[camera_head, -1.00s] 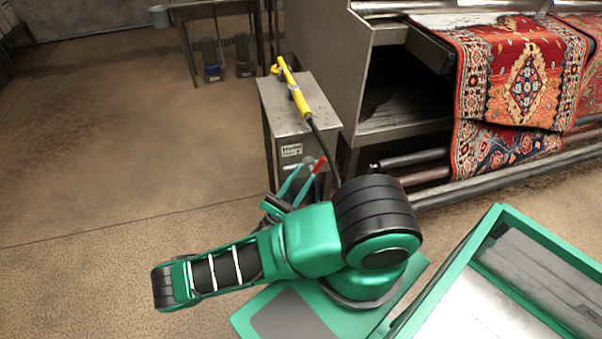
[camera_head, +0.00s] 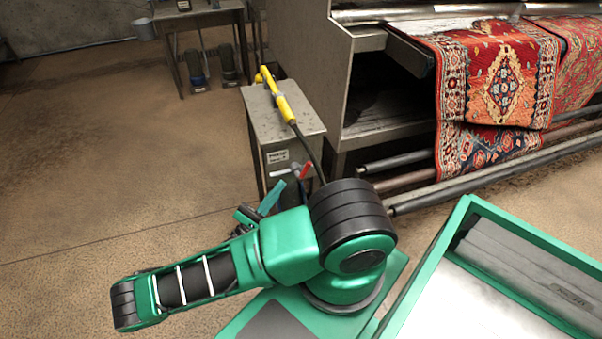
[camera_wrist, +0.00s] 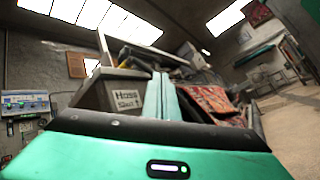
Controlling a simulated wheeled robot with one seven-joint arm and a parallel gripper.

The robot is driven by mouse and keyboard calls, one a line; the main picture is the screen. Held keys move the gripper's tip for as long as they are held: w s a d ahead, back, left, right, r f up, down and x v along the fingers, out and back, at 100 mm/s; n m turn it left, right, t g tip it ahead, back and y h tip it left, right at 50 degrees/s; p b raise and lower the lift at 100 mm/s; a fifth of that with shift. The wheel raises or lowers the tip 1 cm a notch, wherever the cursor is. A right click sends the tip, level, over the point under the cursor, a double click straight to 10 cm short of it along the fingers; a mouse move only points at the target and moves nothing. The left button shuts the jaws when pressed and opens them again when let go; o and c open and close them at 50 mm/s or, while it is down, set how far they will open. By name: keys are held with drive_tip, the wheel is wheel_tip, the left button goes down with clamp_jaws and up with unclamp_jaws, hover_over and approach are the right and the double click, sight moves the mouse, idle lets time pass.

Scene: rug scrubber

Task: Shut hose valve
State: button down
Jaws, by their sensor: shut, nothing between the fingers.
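A red hose valve handle (camera_head: 306,170) shows at the front right of a small metal stand (camera_head: 285,126), below its top. My gripper (camera_head: 272,198) is just left of the handle in the head view, with a visible gap between them. Its teal fingers are pressed together and empty; they also stand upright in the middle of the wrist view (camera_wrist: 161,97). The valve body is mostly hidden behind my arm in the head view. The handle cannot be made out in the wrist view. A label (camera_wrist: 126,99) on the stand reads roughly "Hose Shut" with a mark like an arrow.
A yellow spray wand (camera_head: 279,97) lies on the stand, its dark hose dropping over the front edge. A metal machine with red patterned rugs (camera_head: 500,85) and long rollers (camera_head: 470,190) stands to the right. Open floor (camera_head: 110,150) lies left.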

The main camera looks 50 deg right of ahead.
drive_tip(key=s+d+r+m+t+y, duration=0.1)
drive_tip(key=s+r+m+y, duration=0.35)
drive_tip(key=r+y, duration=0.4)
drive_tip(key=s+r+m+y, duration=0.3)
drive_tip(key=r+m+y, duration=0.3)
drive_tip(key=r+y, duration=0.25)
drive_tip(key=s+d+r+m+t+y, duration=0.1)
drive_tip(key=s+r+m+y, duration=0.3)
drive_tip(key=r+m+y, duration=0.35)
drive_tip(key=m+t+y, duration=0.2)
drive_tip(key=m+y, duration=0.3)
drive_tip(key=m, duration=0.4)
hover_over(304, 171)
drive_tip(key=s+d, duration=0.2)
drive_tip(key=s, duration=0.3)
wheel_tip(304, 171, down, 6)
drive_tip(key=s+d+f+m+t+y, duration=0.3)
drive_tip(key=d+f+m+t, duration=0.1)
drive_tip(key=d+f+m, duration=0.5)
drive_tip(key=w+r+x, duration=0.1)
drive_tip(key=x, duration=1)
drive_tip(key=shift+w+a+n, duration=0.3)
drive_tip(key=shift+w+a, duration=0.05)
